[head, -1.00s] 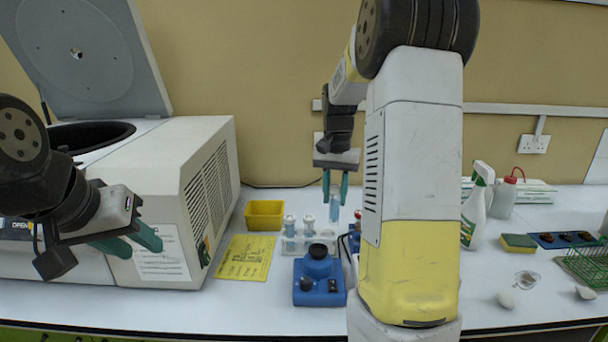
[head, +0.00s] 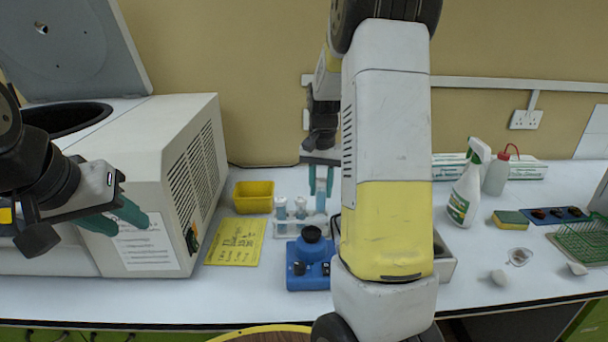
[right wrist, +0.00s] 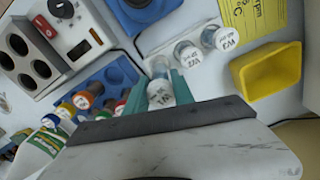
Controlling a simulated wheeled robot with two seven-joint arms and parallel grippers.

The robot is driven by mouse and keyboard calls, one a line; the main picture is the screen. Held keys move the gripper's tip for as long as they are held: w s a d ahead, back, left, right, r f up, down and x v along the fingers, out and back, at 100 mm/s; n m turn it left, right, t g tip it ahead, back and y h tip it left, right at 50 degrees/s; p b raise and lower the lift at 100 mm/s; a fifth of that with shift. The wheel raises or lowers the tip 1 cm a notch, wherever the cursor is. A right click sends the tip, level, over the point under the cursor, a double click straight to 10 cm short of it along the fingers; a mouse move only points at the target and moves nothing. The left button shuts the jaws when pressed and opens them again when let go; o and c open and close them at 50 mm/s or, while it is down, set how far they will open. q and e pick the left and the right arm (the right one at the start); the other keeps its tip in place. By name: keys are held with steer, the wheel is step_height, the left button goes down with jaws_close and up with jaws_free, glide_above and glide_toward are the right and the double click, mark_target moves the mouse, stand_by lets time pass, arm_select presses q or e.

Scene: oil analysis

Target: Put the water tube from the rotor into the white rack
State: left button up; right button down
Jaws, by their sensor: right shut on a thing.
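My right gripper (head: 321,186) is shut on a capped, labelled tube with pale blue liquid (head: 321,202). The tube is upright at the right end of the white rack (head: 285,228); I cannot tell whether its bottom is inside a hole. In the right wrist view the tube's white cap (right wrist: 161,98) is between the green fingers. Two similar capped tubes, one (right wrist: 187,53) and another (right wrist: 221,39), stand in the rack beside it. My left gripper (head: 117,219) is open and empty in front of the centrifuge. The rotor is hidden inside the dark centrifuge bowl (head: 65,119).
The centrifuge (head: 150,150) stands open at left. A yellow bin (head: 253,197) and yellow sheet (head: 236,241) lie left of the rack. A blue mixer (head: 310,262) stands right in front. In the right wrist view, several colour-capped bottles (right wrist: 82,100) are nearby.

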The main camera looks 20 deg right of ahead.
mark_target(320, 215)
steer(key=shift+f, duration=2.55)
steer(key=c, duration=1)
jaws_free()
steer(key=shift+r, duration=0.1)
